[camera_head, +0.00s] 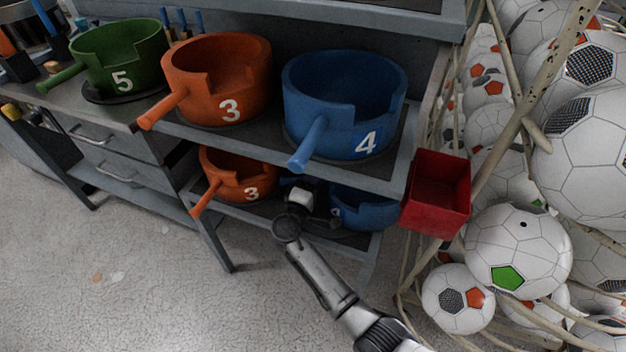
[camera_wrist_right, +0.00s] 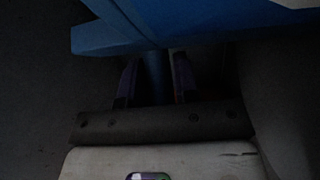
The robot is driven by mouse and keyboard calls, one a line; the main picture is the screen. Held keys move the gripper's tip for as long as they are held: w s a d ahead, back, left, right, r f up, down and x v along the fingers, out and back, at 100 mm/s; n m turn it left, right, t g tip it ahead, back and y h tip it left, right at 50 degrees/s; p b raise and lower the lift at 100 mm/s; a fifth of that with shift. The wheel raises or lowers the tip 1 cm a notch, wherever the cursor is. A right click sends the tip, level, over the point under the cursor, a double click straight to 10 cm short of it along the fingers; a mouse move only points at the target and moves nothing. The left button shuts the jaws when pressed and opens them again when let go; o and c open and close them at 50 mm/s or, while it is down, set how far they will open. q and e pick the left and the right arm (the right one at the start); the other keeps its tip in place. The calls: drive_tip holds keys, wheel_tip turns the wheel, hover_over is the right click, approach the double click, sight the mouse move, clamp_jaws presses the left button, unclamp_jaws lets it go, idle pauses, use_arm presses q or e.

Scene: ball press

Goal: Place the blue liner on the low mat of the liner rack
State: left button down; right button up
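A blue liner (camera_head: 366,210) is at the right side of the lower shelf, under the upper shelf; its left part is hidden behind my right gripper (camera_head: 322,208). The dark right wrist view shows a blue rim and wall (camera_wrist_right: 180,22), with a blue handle (camera_wrist_right: 155,72) between the two fingers. Whether the fingers press on the handle is too dark to tell. The low mat under this liner is not clearly visible, so I cannot tell whether the liner rests on it. Another blue liner (camera_head: 345,95), marked 4, sits on the upper shelf. My left gripper is not in view.
The rack's upper shelf (camera_head: 270,148) is close above my right gripper. Orange liners marked 3 sit on the upper (camera_head: 215,75) and lower (camera_head: 235,178) shelves. A green liner (camera_head: 120,60) stands farther left. A red box (camera_head: 437,195) and caged balls (camera_head: 518,250) border the right.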

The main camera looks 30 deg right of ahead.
clamp_jaws()
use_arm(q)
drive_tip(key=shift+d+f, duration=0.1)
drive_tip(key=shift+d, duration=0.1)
use_arm(e)
drive_tip(key=shift+a, duration=0.1)
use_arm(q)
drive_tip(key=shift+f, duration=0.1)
use_arm(e)
drive_tip(key=shift+w+f, duration=0.1)
drive_tip(key=shift+w, duration=0.05)
